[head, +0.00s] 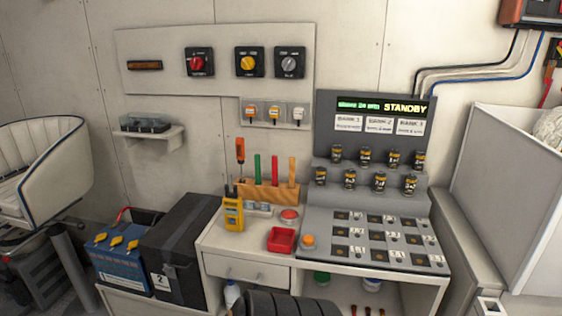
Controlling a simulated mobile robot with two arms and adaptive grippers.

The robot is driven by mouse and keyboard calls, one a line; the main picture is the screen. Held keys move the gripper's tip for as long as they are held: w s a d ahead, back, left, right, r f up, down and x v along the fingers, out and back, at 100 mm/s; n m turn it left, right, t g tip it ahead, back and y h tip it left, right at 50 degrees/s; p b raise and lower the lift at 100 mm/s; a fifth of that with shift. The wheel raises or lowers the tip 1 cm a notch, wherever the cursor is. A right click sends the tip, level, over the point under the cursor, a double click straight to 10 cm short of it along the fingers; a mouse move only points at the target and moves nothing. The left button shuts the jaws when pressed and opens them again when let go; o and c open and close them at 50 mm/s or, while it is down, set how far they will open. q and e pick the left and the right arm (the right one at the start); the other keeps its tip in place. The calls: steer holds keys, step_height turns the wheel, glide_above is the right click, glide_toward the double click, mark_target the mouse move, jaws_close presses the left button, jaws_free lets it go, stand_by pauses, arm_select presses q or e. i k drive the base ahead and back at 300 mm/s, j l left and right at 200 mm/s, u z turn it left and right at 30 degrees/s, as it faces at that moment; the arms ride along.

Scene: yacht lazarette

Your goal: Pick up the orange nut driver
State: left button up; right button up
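A wooden tool rack (262,197) stands at the back left of the white workbench. Several upright tools stand in it. At its left end is a taller tool with an orange top and darker parts (240,152). At its right end is a slim, plain orange tool (292,171). I cannot tell from their shapes which of these two is the nut driver. A green tool (257,168) and a red tool (275,170) stand between them. Neither of my grippers is in view.
A yellow handheld meter (233,213), a red tray (281,239) and a red button (289,215) are in front of the rack. A grey console (372,125) with several small cylinders stands to the right. A black case (181,250) stands left of the bench.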

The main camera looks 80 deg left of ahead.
mark_target(240, 142)
steer(key=u, duration=3)
steer(key=z, duration=2.05)
steer(key=u, duration=2)
steer(key=i, duration=0.1)
